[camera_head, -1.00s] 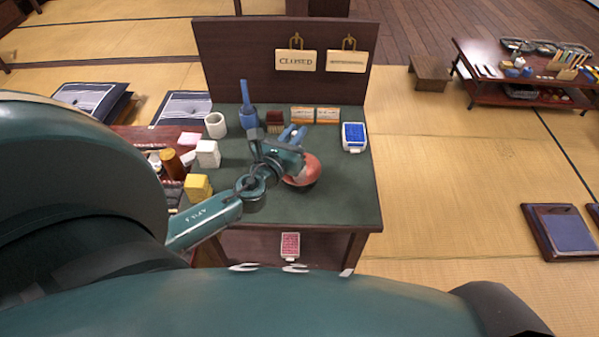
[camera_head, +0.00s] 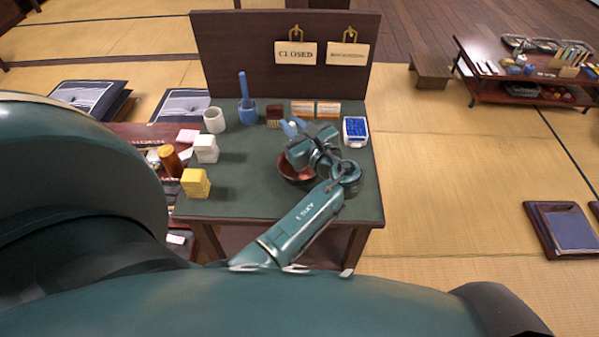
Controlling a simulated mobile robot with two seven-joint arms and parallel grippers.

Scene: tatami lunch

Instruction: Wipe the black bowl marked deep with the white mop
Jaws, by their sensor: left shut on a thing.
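A bowl with a red inside and a dark outer wall (camera_head: 288,173) stands on the green table top, right of its middle. Its right side is hidden behind my left gripper, and no marking on it can be read. My left gripper (camera_head: 296,129) is over the far side of the bowl, with its wrist above the bowl's right part. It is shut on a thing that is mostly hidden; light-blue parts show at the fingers. I cannot make out a white mop head, nor whether anything touches the bowl. My right gripper is not in view.
A blue cup with an upright blue handle (camera_head: 248,115), a white cup (camera_head: 214,121), white blocks (camera_head: 205,149) and a yellow block (camera_head: 195,183) stand left. A brush (camera_head: 274,117) and small signs (camera_head: 302,109) stand behind. A blue-and-white box (camera_head: 355,131) is at right. The front middle is clear.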

